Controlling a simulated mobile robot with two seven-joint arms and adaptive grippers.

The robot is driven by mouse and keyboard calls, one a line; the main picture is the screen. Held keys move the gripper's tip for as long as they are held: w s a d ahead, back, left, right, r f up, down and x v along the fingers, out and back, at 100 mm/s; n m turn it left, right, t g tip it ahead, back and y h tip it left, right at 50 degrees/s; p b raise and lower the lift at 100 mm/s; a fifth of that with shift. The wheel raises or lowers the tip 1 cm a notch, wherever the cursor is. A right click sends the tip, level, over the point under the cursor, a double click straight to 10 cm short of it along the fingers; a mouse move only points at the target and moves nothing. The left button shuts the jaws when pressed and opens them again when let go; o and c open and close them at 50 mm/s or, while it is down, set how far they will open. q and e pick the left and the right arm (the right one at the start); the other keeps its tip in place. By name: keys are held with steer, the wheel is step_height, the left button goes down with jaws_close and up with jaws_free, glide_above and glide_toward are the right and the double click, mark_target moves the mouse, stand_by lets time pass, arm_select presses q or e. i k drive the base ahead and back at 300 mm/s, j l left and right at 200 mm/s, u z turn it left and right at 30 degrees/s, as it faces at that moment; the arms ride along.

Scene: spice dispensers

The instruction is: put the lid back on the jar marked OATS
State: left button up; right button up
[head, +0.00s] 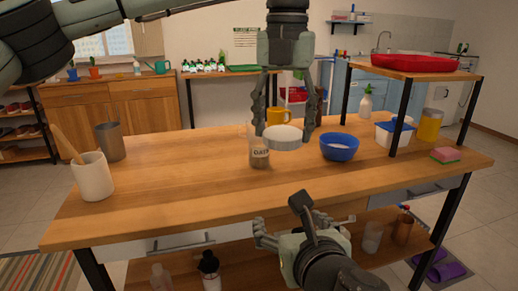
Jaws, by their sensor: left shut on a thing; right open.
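The jar marked OATS (259,158) stands upright on the wooden table, with its label facing me. A round lid (283,142), pale on top with a grey rim, is between the fingers of my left gripper (285,126). My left gripper points down and is shut on the lid. The lid is at the upper right of the jar in the head view and partly overlaps it. I cannot tell whether the lid touches the jar. My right gripper (262,232) is open and empty near the front edge of the table.
A blue bowl (339,147) is right of the jar and a yellow mug (279,116) is behind. A raised shelf (412,72) with a red tray stands at the right. A utensil crock (92,177) and metal cup (110,142) are at the left. The table's front left is clear.

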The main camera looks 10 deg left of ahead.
mark_target(258, 153)
steer(key=i+j, duration=0.2)
steer(key=i, duration=0.25)
steer(key=i+j, duration=0.2)
steer(key=i, duration=0.3)
